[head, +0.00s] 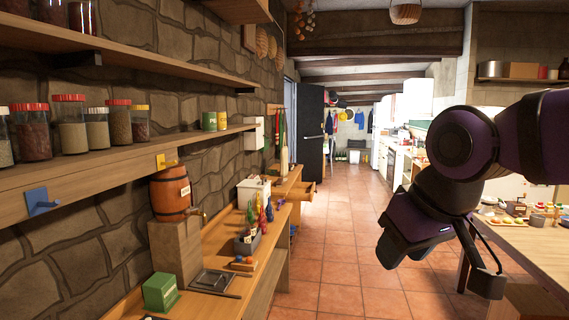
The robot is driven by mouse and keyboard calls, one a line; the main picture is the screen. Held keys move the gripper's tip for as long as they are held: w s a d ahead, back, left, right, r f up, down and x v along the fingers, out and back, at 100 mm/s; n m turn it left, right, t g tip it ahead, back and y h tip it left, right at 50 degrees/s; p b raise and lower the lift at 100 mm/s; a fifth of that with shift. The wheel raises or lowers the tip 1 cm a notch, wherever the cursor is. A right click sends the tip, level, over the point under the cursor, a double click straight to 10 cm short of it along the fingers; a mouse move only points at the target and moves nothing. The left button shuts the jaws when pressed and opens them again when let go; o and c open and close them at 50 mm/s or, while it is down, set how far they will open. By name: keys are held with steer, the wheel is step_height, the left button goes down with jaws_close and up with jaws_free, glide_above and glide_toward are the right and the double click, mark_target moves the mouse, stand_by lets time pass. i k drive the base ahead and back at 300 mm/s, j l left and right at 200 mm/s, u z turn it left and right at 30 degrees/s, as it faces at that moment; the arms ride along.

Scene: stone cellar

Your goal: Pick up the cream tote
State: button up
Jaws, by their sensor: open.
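I cannot make out a cream tote for sure. A cream-white box (253,191) with a small label stands on the wooden counter at the left middle, beyond the barrel; whether it is the tote I cannot tell. My gripper (442,266) hangs at the right over the tiled floor, pointing down. It is open and empty, well apart from that box and from the counter.
The left wooden counter (225,240) holds a barrel (170,193), a green box (160,292) and a grey caddy (248,240) with colourful items. Shelves with jars line the stone wall. A table (535,250) with small items stands right. The tiled aisle (335,245) is clear.

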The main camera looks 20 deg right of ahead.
mark_target(283, 151)
steer(key=i+l+z, duration=0.55)
steer(key=i+z, duration=0.25)
steer(key=i, duration=0.15)
steer(key=i+z, duration=0.4)
steer(key=i+l, duration=0.1)
steer(key=i, duration=0.85)
steer(key=i+l, duration=0.15)
steer(key=i, duration=0.75)
steer(key=i+l+u, duration=0.2)
steer(key=i, duration=1.5)
steer(key=i+u, duration=0.45)
steer(key=i+l+u, duration=0.1)
steer(key=i+u, duration=0.3)
steer(key=i+l+u, duration=0.2)
steer(key=u, duration=0.25)
steer(key=i+l+u, duration=0.25)
steer(key=i+u, duration=0.2)
steer(key=i+l+u, duration=0.3)
steer(key=u, duration=0.15)
steer(key=l, duration=0.1)
